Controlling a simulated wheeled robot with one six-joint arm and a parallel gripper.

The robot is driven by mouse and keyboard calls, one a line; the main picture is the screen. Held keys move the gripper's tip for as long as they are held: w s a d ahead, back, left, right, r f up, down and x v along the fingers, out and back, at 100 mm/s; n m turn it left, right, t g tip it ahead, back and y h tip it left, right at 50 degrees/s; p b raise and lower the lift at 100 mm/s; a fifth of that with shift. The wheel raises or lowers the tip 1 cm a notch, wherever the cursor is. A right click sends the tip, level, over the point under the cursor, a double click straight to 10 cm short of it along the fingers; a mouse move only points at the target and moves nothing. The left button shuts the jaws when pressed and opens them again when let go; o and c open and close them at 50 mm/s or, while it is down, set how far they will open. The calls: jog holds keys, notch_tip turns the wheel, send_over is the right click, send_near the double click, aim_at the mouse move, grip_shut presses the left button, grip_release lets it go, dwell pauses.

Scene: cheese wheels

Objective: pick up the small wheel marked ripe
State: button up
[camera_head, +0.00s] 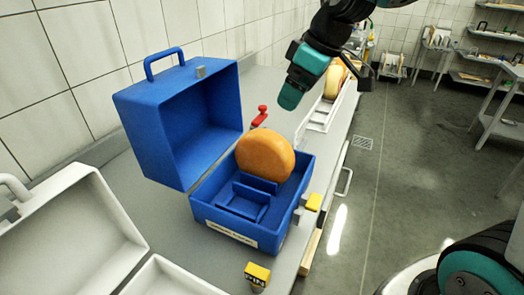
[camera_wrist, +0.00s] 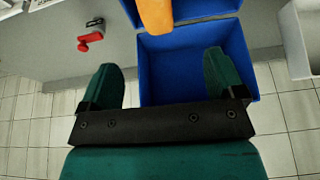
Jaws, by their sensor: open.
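An orange cheese wheel (camera_head: 265,157) stands on edge in the open blue case (camera_head: 203,204) on the counter. Its edge shows at the top of the wrist view (camera_wrist: 156,14). Another orange wheel (camera_head: 333,82) is in a white case (camera_head: 318,121) farther back, partly hidden by my arm. I can read no ripe mark on either wheel. My gripper (camera_head: 291,92) is above the counter, behind and to the right of the blue case, apart from both wheels. In the wrist view my gripper (camera_wrist: 163,74) is open, with nothing between its fingers.
The blue case's lid (camera_head: 160,130) stands open at the left. A white case (camera_head: 75,225) is open at the near left. A red clamp-like item (camera_head: 260,116) lies behind the blue case. A yellow-topped block (camera_head: 257,272) stands near the front.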

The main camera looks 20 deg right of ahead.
aim_at(269, 134)
jog(key=x, duration=0.4)
jog(key=p+x, duration=0.1)
jog(key=x, duration=0.2)
jog(key=w+x, duration=0.1)
jog(key=x, duration=0.3)
jog(key=shift+d+f+p, duration=0.1)
jog(key=shift+f+p, duration=0.15)
jog(key=shift+p, duration=0.1)
jog(key=shift+a+p+x, duration=0.1)
jog(key=shift+p+x, duration=0.4)
jog(key=shift+x, duration=0.9)
jog(key=shift+a+p+x, duration=0.15)
jog(key=shift+p+x, duration=0.3)
jog(key=shift+x, duration=0.9)
jog(key=shift+w+r, duration=0.1)
jog(key=shift+w, duration=0.1)
jog(key=shift+c, duration=0.2)
jog(key=c, duration=1.1)
jog(key=shift+r, duration=0.1)
jog(key=shift+c, duration=1.1)
